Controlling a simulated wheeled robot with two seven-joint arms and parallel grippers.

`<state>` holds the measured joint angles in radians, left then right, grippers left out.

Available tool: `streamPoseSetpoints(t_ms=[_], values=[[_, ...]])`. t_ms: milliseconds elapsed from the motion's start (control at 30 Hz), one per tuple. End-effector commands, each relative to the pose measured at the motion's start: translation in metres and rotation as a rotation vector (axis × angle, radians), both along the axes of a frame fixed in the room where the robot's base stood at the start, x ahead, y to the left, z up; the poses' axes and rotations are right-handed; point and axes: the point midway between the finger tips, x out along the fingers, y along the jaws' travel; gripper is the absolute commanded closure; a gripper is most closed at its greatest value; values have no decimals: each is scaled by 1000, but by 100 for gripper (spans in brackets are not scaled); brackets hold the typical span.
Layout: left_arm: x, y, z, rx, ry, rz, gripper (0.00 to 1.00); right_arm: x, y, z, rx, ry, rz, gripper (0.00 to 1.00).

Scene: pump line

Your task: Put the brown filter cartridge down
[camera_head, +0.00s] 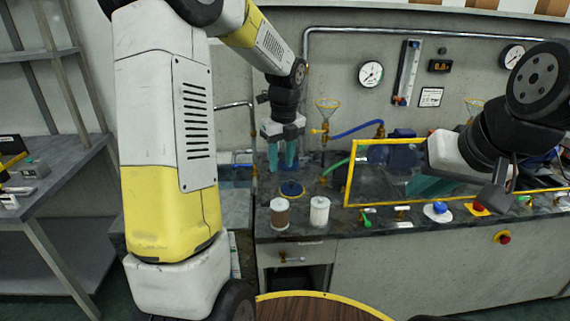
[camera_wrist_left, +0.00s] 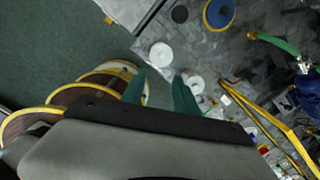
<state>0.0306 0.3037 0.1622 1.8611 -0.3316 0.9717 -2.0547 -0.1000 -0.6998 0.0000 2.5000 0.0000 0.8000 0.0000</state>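The brown filter cartridge (camera_head: 280,214) stands upright on the left front of the counter, its pale top facing up. A pale round top in the left wrist view (camera_wrist_left: 160,54) appears to be this cartridge. The white cartridge (camera_head: 320,211) stands just right of it. My left gripper (camera_head: 282,160) is open and empty, above and behind the cartridges in the head view. Its two teal fingers (camera_wrist_left: 161,76) are apart with nothing between them. My right gripper (camera_head: 430,186) is at the right by the yellow-framed clear panel; its opening is not clear.
A blue ring (camera_head: 291,189) lies on the counter (camera_head: 264,233) behind the cartridges. The yellow frame (camera_head: 350,175), a green hose (camera_head: 335,167) and a blue-white round part (camera_head: 438,211) lie to the right. A round wooden top (camera_head: 315,309) is in front, below the counter.

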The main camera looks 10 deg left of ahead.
Motion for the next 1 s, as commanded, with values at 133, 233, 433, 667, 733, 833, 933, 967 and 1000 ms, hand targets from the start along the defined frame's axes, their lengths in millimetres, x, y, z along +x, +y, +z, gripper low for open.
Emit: streamPoseSetpoints(t_ms=[133, 233, 433, 667, 733, 833, 933, 967, 1000], values=[[-36, 1, 43, -61, -97, 354, 64, 0, 0, 0, 0, 0, 0, 82], [-71, 0, 72, -149, -166, 689, 64, 0, 0, 0, 0, 0, 0, 82], [-144, -2, 107, -400, -234, 1367, 64, 0, 0, 0, 0, 0, 0, 82], [-207, -8, 116, -701, -162, 1977, 64, 0, 0, 0, 0, 0, 0, 82], [-217, -10, 115, -759, -130, 2087, 64, 0, 0, 0, 0, 0, 0, 82], [-225, -12, 114, -806, -96, 2179, 64, 0, 0, 0, 0, 0, 0, 82], [-228, -12, 113, -821, -83, 2210, 64, 0, 0, 0, 0, 0, 0, 82], [-228, -12, 113, -823, -82, 2213, 64, 0, 0, 0, 0, 0, 0, 82], [-228, -12, 113, -821, -82, 2215, 64, 0, 0, 0, 0, 0, 0, 82]])
